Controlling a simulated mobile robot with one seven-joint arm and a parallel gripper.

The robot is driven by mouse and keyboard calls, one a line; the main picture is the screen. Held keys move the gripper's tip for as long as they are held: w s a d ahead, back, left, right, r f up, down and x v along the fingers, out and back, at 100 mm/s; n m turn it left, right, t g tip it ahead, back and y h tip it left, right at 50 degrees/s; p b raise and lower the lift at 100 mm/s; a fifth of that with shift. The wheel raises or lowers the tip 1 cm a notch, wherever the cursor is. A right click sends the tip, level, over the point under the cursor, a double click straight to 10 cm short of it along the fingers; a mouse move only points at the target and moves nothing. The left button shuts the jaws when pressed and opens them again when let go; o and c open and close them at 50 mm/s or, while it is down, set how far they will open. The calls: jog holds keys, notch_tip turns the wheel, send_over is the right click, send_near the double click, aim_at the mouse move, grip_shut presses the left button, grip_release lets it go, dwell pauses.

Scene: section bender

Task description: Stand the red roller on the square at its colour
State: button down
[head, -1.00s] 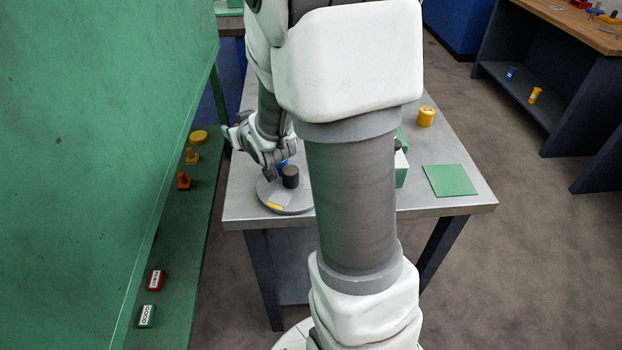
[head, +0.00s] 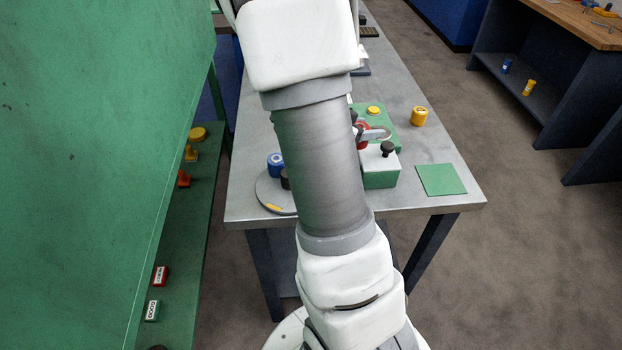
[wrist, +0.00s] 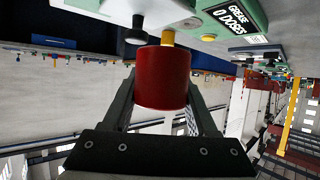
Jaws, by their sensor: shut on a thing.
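The red roller (wrist: 162,82) is between the two fingers of my gripper (wrist: 161,76) in the wrist view. A yellow piece shows just beyond its far end; I cannot tell whether they touch. In the head view my arm hides most of the gripper; a red part (head: 362,136) and a pale grey part show at the arm's right edge, by the green grease box (head: 381,178). The round grey disc (head: 266,198) at the table's left bears a blue roller (head: 276,164), a dark post (head: 285,180) and a yellow mark (head: 273,208). My arm covers its right part.
A green square (head: 441,179) lies flat at the table's right front. A yellow roller (head: 419,116) stands behind it. The grease box has a black knob (head: 388,148) and a yellow button (head: 374,110). A green panel (head: 100,150) stands close on the left.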

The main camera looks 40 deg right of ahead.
jog(key=shift+s+d+m+g, duration=0.1)
jog(key=shift+s+m+g, duration=0.3)
jog(key=shift+s+g, duration=0.15)
jog(key=shift+s+f, duration=0.15)
jog(key=w+a+f, duration=0.2)
jog(key=a, duration=0.1)
jog(key=w+a+f+b, duration=0.1)
jog(key=w+a+f, duration=0.1)
jog(key=a, duration=0.1)
jog(key=w+a+f, duration=0.2)
jog(key=a, duration=0.1)
jog(key=shift+a+f, duration=0.3)
jog(key=shift+f, duration=0.1)
jog(key=shift+f+b, duration=0.65)
jog(key=shift+f, duration=1.35)
jog(key=shift+f, duration=0.1)
jog(key=shift+c, duration=1)
grip_release()
jog(key=shift+f, duration=0.1)
